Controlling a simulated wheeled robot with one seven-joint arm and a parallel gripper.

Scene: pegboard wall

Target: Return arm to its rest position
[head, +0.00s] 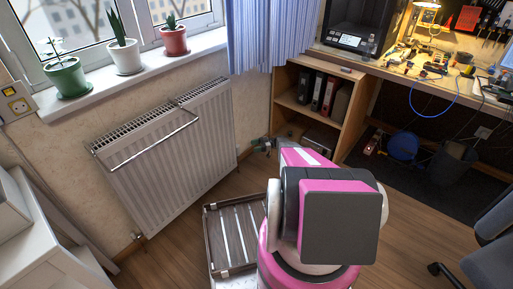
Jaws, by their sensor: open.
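My arm stands at the lower middle of the head view, with pink, white and dark grey links folded together. The big dark grey link end faces the camera and hides much of the arm behind it. My gripper (262,145) shows as a small dark piece at the far left end of the arm, by the shelf's lower left corner. It is open, with nothing seen between its jaws. Its details are too small to make out.
A white radiator (170,150) stands at the left, under a sill with potted plants (124,58). An open shelf (293,115) with binders is just beyond my gripper. A slatted tray (207,240) lies left of my arm. A cluttered workbench (400,75) and chair (490,245) are at the right.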

